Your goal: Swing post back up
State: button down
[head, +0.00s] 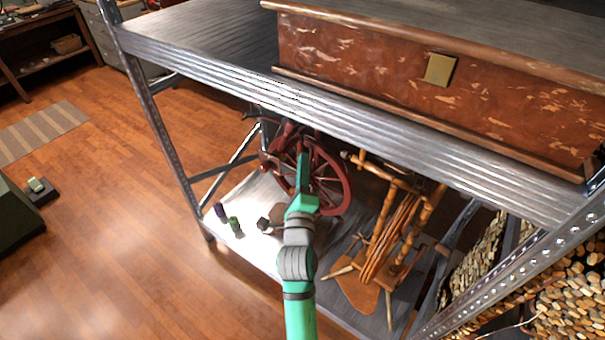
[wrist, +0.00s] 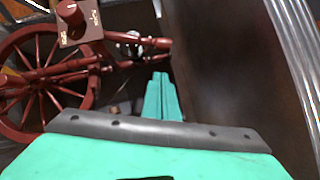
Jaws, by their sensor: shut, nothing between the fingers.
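A dark red spinning wheel (head: 330,180) stands on the lower shelf, partly hidden behind my arm. In the wrist view its spoked wheel (wrist: 40,75) fills the left side. A red turned bar (wrist: 125,50) runs rightward from it, tilted, ending above my fingertips. A block with a round red knob (wrist: 72,14) shows at the top left. I cannot tell for sure which part is the post. My gripper (wrist: 160,80) is shut and empty, just below the bar's end in the picture; contact is unclear. In the head view my gripper (head: 304,165) overlaps the wheel.
The metal upper shelf edge (head: 350,125) runs above my arm, with a reddish painted chest (head: 350,55) on it. A wooden rack-like frame (head: 395,230) stands right of my arm. Small dark and green items (head: 233,224) sit left on the lower shelf. Open floor lies left.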

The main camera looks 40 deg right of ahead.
aim_at(290, 134)
jog(key=w+d+r, duration=0.2)
jog(key=w, duration=0.5)
jog(key=shift+r, duration=0.2)
jog(key=shift+w, duration=0.15)
